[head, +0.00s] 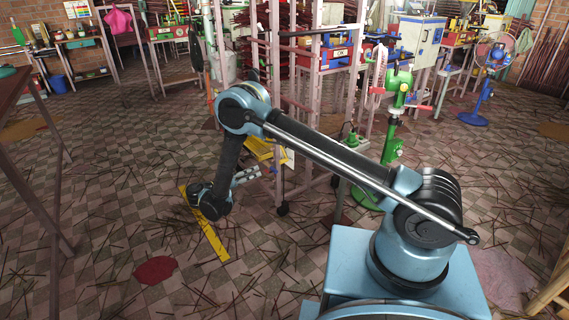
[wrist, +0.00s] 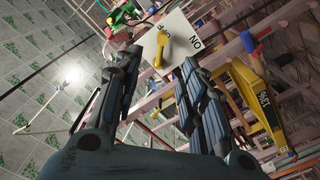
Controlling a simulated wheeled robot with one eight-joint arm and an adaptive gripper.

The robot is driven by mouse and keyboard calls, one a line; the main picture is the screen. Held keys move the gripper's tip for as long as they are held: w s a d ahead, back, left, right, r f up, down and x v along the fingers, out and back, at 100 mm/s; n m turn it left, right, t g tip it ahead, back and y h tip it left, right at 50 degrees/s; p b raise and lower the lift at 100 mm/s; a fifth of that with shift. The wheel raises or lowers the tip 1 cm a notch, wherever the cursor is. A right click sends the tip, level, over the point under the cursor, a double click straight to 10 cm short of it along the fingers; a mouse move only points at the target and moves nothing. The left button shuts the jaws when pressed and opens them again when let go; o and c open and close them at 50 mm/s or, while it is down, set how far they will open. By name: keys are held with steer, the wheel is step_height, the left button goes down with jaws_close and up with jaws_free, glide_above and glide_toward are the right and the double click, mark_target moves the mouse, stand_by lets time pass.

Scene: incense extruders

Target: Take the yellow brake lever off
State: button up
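The yellow brake lever (wrist: 160,50) is on a white plate (wrist: 182,50) at the top of the wrist view. The plate carries black lettering, "ON" on the right and letters partly hidden beside the lever that look like "OFF". The lever's long end points down in the picture, towards my gripper. In the wrist view my gripper (wrist: 159,62) is open, its two dark fingers spread on either side of the lever's lower end. I see no contact. In the head view my gripper (head: 257,172) is beside the metal rack; the lever cannot be made out there.
A yellow labelled part (wrist: 256,100) sits close to my right finger in the wrist view. The pink metal rack (head: 303,110) stands beside my gripper, with a green machine (head: 394,120) to its right. A yellow strip (head: 207,228) and scattered sticks lie on the open floor.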

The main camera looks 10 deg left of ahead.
mark_target(283, 160)
steer(key=x, duration=1.7)
steer(key=shift+s+d+f, duration=0.1)
steer(key=shift+d+f, duration=0.05)
jaws_close()
